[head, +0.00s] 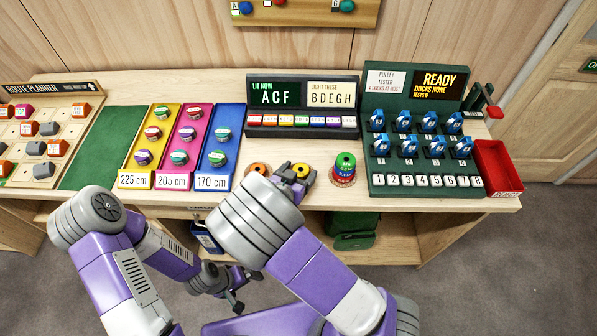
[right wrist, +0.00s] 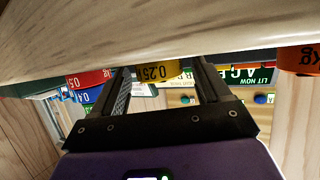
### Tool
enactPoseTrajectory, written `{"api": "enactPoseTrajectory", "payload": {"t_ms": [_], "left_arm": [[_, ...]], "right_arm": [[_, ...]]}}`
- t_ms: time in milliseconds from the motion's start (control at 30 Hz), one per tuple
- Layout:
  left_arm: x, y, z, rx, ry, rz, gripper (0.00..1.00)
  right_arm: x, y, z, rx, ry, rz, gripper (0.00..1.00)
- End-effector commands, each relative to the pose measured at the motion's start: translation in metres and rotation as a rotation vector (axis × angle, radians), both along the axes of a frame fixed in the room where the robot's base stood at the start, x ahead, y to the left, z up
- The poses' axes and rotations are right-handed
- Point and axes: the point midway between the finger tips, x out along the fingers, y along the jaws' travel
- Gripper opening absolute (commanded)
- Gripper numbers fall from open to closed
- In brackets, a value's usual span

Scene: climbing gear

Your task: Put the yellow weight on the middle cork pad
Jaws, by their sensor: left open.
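The yellow weight (head: 301,171), a ring marked 0.25, is at the table's front, between the orange weight and the weight stack. My right gripper (head: 297,174) has its fingers on either side of it and appears shut on it; the weight also shows between the fingers in the right wrist view (right wrist: 157,72). It is upright, at or very near the table surface; I cannot tell whether it touches. The middle cork pad is hidden beneath the weight and gripper. My left gripper (head: 247,289) is open and empty, low in front of the table.
An orange weight (head: 257,169) stands left of my right gripper. A stack of green, blue and red weights (head: 344,168) stands close on its right. Behind are the lit sign board (head: 303,92) and coloured trays (head: 214,150). A green pulley tester (head: 415,150) and red bin (head: 497,167) stand right.

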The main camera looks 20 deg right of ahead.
Motion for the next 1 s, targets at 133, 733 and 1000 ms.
{"api": "enactPoseTrajectory", "payload": {"t_ms": [133,733,1000], "left_arm": [[0.0,0.0,0.0,0.0,0.0,0.0,1.0],[0.0,0.0,0.029,0.0,0.0,0.0,1.0],[0.0,0.0,0.039,0.0,0.0,0.0,1.0]], "right_arm": [[0.0,0.0,0.0,0.0,0.0,0.0,0.78],[-0.054,0.044,0.035,0.001,0.0,0.005,0.78],[-0.082,0.066,0.049,0.0,0.0,0.002,0.78]]}}
